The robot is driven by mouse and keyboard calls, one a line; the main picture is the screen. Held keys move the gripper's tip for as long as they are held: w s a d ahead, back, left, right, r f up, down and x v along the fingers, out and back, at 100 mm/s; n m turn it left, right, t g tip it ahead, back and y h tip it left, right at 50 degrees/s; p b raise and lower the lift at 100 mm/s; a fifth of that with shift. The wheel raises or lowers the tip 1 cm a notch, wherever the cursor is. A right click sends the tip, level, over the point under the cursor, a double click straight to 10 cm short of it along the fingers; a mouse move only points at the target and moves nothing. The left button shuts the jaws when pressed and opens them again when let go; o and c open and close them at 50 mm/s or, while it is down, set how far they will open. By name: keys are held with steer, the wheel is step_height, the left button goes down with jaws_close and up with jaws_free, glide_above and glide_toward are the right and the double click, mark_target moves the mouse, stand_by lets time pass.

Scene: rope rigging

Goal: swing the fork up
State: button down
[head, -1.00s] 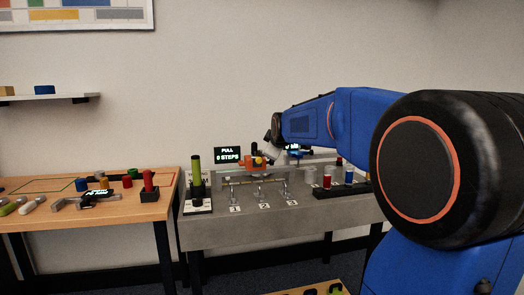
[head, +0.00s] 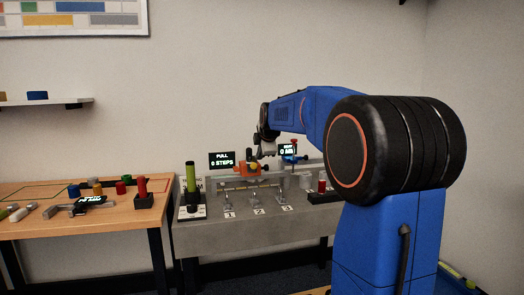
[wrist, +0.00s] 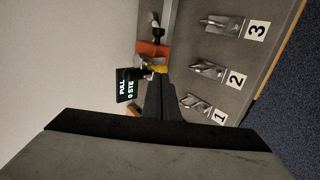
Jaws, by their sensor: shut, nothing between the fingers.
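My gripper (wrist: 160,97) is shut and empty. Its dark fingers point toward an orange block (wrist: 153,47) with a yellow part (wrist: 159,68) in the wrist view. In the head view the gripper (head: 264,153) hangs just above and beside the orange block (head: 241,170) and its yellow part (head: 255,167). I cannot tell whether the fingers touch it. No part is clearly recognisable as the fork; the fingers may hide some of it. Metal fittings stand along the bench front at labels 1 (head: 228,201), 2 (head: 254,197) and 3 (head: 279,196).
A screen (head: 222,159) reads "PULL 0 STEPS". A green post (head: 191,177) stands at the left of the grey bench (head: 205,238). A blue-topped fixture (head: 294,159) is right of the gripper. A wooden table (head: 110,222) with loose parts is at left.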

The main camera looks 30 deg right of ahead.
mark_target(255, 158)
steer(key=shift+w+d+f, duration=0.3)
steer(key=shift+w, duration=0.8)
steer(key=shift+w+d+f, duration=0.3)
steer(key=shift+w+f, duration=0.05)
steer(key=shift+w, duration=0.7)
steer(key=shift+w+d+f, duration=0.3)
steer(key=shift+w, duration=0.8)
